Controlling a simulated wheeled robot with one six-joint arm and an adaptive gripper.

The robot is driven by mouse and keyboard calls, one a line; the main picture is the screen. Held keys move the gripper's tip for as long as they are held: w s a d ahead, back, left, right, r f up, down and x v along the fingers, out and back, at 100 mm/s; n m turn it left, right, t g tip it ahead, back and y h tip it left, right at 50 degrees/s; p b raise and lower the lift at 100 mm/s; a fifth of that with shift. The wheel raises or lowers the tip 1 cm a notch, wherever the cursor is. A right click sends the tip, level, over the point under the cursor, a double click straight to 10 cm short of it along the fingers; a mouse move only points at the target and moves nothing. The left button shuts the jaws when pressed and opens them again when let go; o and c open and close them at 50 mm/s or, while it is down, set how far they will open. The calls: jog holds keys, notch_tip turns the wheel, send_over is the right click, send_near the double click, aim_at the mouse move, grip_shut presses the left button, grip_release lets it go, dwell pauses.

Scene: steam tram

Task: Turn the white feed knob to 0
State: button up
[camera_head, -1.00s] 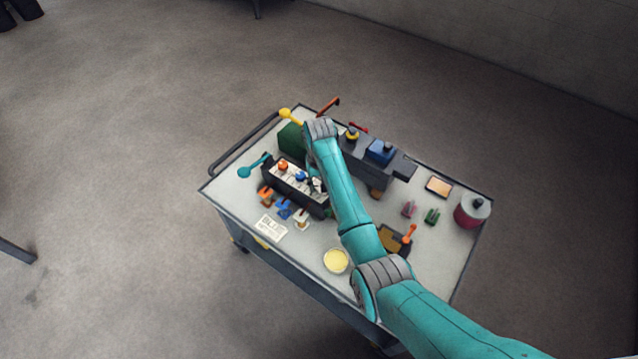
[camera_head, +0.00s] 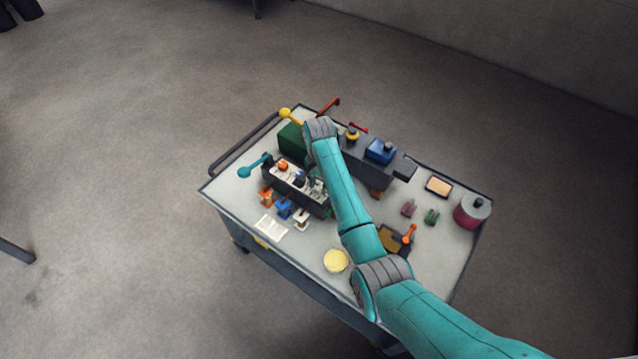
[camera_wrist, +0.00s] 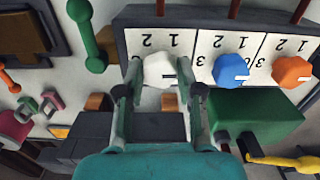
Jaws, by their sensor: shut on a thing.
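The white feed knob (camera_wrist: 160,69) is on a white dial panel in the wrist view. My gripper (camera_wrist: 161,82) has a finger on each side of it and is shut on it. A short dark mark on the knob points right in that view. The figures 2 and 1 show upside down above it; I cannot see a 0 for this dial, and the right finger covers part of the panel. In the head view my gripper (camera_head: 316,188) is at the near right end of the dial box (camera_head: 300,197), hiding the white knob.
Beside the white knob are a blue knob (camera_wrist: 231,70) and an orange knob (camera_wrist: 292,71). A green box (camera_wrist: 255,117) and a yellow-ended lever (camera_wrist: 285,161) lie close to my gripper. A green lever (camera_wrist: 88,35) stands left.

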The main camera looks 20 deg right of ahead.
aim_at(319, 185)
jog(key=shift+m, duration=0.4)
jog(key=o, duration=1.1)
jog(key=shift+o, duration=0.2)
notch_tip(319, 185, up, 12)
dwell(0.4)
